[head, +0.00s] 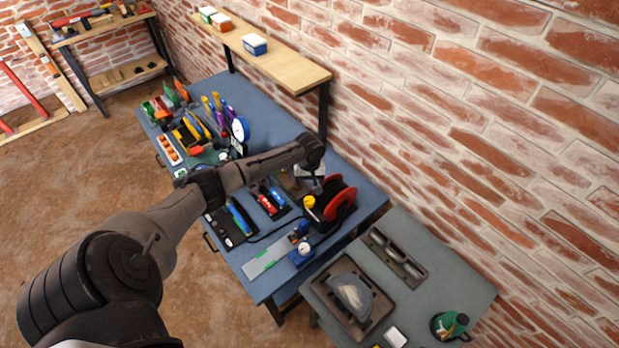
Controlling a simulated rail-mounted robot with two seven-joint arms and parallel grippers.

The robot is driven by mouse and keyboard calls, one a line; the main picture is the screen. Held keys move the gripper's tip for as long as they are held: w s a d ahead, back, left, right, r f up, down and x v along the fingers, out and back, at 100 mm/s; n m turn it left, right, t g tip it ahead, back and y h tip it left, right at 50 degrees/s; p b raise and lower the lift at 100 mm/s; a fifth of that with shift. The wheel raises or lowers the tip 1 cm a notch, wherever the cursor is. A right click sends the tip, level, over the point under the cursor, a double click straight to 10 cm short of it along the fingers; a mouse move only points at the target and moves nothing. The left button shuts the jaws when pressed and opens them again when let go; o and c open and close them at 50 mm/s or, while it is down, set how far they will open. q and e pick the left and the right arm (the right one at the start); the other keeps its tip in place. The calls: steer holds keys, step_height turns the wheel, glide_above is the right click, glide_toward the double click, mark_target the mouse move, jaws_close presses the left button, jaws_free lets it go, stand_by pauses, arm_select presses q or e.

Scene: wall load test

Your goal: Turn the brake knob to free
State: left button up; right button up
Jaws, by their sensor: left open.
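A red and black reel (338,204) stands near the right end of the blue workbench (355,242). A small yellow knob (309,202) is at its left side; I take it for the brake knob, but its setting is too small to read. My left arm reaches in from the lower left over the bench. My left gripper (316,182) hangs below the wrist, just above and beside the yellow knob and reel. It is open, and its fingers are small and partly hidden by the wrist. I cannot tell contact with the knob. My right gripper is not in view.
A blue device with a round gauge (303,253) and a grey plate (266,258) lie in front of the reel. Red tools in a black tray (270,200) sit to its left. A wooden shelf (285,66) overhangs behind. A grey table (440,265) stands at right.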

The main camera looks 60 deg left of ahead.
arm_select(q)
steer(key=shift+r, duration=0.75)
